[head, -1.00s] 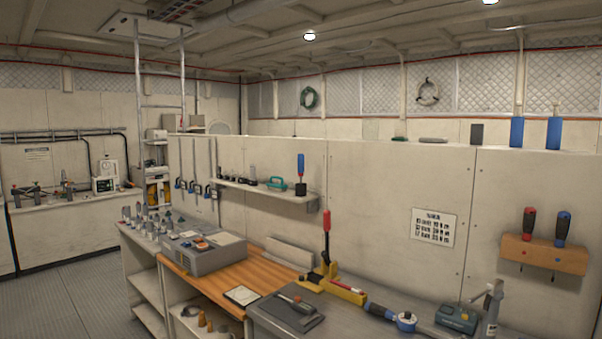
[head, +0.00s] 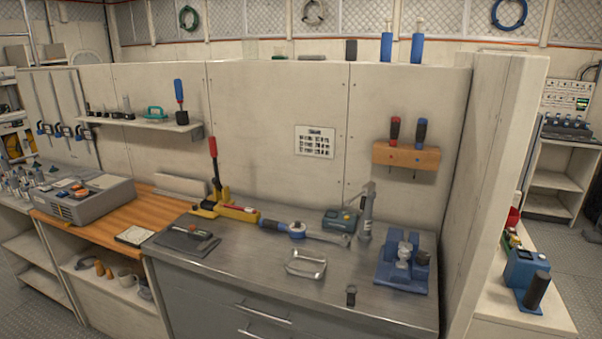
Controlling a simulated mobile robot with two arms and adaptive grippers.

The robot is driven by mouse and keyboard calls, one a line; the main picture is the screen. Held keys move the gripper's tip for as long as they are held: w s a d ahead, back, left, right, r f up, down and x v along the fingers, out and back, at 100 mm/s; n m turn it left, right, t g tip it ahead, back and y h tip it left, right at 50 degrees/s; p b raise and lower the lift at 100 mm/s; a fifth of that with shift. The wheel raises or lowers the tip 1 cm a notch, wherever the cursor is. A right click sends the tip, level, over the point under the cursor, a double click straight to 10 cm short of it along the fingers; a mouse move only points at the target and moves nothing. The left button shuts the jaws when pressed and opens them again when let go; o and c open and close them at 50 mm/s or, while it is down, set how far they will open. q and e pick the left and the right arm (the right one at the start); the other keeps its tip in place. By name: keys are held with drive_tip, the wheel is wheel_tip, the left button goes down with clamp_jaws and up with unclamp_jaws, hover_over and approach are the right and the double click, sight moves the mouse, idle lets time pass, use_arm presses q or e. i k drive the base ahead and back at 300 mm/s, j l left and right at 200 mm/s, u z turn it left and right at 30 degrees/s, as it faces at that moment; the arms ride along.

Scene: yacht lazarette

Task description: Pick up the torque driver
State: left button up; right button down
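I cannot tell for sure which tool is the torque driver. Two drivers hang upright in a wooden wall rack (head: 405,155): a red-and-black one (head: 394,131) and a blue-and-black one (head: 421,132). Another driver with a blue handle (head: 179,91) stands upright on the wall shelf (head: 150,127). Neither of my grippers is in view.
The bench also holds a red-and-yellow press tool (head: 214,170), a clear tray (head: 305,264), a blue vise-like fixture (head: 402,265) and a green-grey box (head: 341,219). A partition wall (head: 490,170) closes the bench's right side. Floor shows at the lower right.

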sight(178, 84)
drive_tip(key=j+z, duration=1.25)
drive_tip(key=k+j+z, duration=0.15)
drive_tip(key=z, duration=0.3)
drive_tip(key=k+j, duration=0.05)
drive_tip(key=j, duration=0.05)
